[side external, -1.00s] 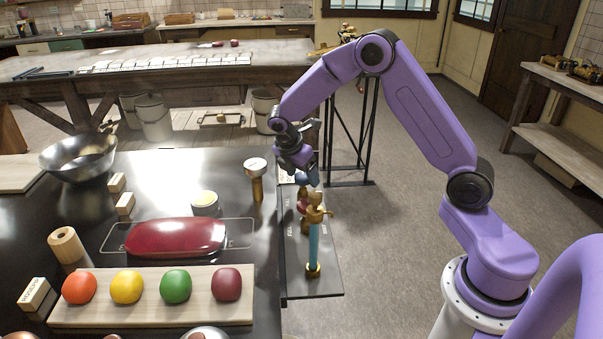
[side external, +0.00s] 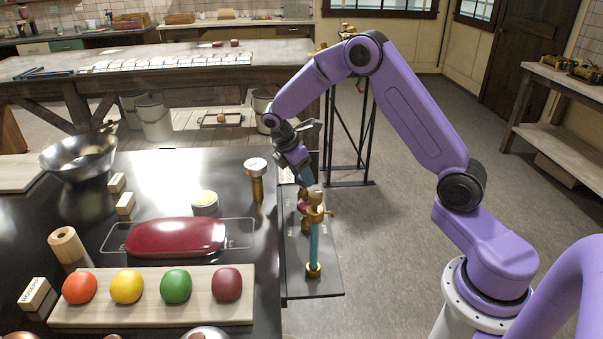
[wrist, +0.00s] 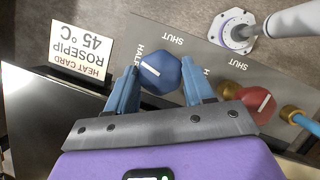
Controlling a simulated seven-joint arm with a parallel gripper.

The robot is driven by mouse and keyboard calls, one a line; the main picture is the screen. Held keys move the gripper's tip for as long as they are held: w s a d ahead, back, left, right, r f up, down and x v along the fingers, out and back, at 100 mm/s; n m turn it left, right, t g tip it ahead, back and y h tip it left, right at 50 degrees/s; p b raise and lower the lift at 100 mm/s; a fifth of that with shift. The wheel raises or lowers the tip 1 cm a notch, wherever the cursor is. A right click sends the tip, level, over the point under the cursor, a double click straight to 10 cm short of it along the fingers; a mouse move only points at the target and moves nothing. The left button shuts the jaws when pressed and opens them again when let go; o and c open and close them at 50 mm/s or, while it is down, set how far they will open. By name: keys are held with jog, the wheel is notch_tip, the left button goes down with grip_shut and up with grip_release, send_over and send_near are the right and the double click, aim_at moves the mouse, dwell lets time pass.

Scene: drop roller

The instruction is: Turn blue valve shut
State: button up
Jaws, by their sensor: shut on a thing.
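The blue valve (wrist: 163,74) shows in the wrist view as a round knob with a short, slanted white mark. It sits on a grey panel (wrist: 215,62) near printed words SHUT and HALF. My gripper (wrist: 160,66) has one blue finger on each side of the knob and is shut on it. In the side view, my gripper (side external: 307,180) points down at the far part of the panel, behind the brass fitting. There the blue knob cannot be told apart from my blue fingers.
A red knob (wrist: 258,102) stands right of the blue one, beside brass pipework. A heat card (wrist: 82,52) reading ROSEPIP 45 °C is at the left. In the side view, a brass post with a blue tube (side external: 314,243) and a gauge (side external: 256,168) stand close by.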

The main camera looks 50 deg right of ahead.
jog(key=m+g, duration=0.1)
jog(key=m, duration=0.2)
jog(key=m+g+y, duration=0.1)
jog(key=m, duration=0.3)
jog(key=shift+w+d, duration=0.15)
jog(key=shift+w, duration=0.05)
jog(key=m+g+y, duration=0.1)
jog(key=m, duration=0.3)
jog(key=shift+d+y, duration=0.1)
jog(key=shift+y, duration=0.3)
jog(key=shift+d+m+y, duration=0.1)
jog(key=shift+m+y, duration=0.6)
jog(key=shift+m, duration=1.1)
jog(key=o, duration=1)
jog(key=shift+w+r, duration=0.1)
jog(key=v, duration=1.2)
jog(key=shift+w, duration=0.1)
